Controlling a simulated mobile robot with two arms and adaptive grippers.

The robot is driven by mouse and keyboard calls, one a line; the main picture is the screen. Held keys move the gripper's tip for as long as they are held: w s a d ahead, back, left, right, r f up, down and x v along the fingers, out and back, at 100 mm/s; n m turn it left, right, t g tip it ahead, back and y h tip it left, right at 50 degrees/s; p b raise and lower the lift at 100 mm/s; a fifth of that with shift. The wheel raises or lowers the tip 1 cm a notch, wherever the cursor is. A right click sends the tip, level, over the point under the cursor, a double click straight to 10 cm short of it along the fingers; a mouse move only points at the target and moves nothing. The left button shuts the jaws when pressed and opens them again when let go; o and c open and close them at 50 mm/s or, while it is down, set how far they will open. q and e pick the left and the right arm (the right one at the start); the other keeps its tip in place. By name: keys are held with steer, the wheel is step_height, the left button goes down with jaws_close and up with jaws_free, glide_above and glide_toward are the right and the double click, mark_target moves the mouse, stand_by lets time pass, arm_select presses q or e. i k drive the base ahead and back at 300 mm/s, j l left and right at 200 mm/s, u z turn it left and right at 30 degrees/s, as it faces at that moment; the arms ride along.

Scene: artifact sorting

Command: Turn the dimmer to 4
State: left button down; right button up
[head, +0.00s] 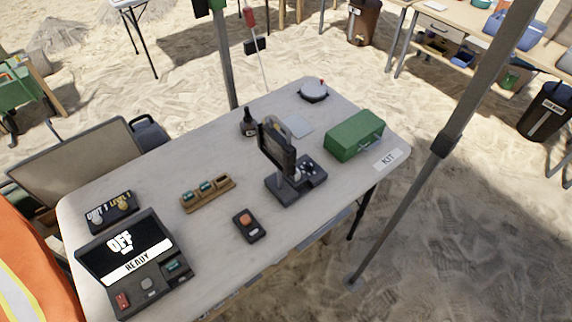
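No control in view is clearly labelled as a dimmer. A small dark handheld unit (249,226) with an orange round top part lies near the table's front edge. Neither of my grippers is in view.
The table (222,249) also holds a wooden holder (208,194), a black stand with a screen (277,150), a dark bottle (248,122), a green case (355,136) and a round grey device (314,91). A metal pole (446,140) stands at the right. Orange cloth (28,270) is at the left edge.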

mark_target(309, 164)
steer(key=k+l+z, duration=0.15)
steer(key=l, duration=0.5)
steer(key=l+z, duration=0.1)
steer(key=l, duration=0.55)
steer(key=k+l+z, duration=0.15)
steer(key=l, duration=0.5)
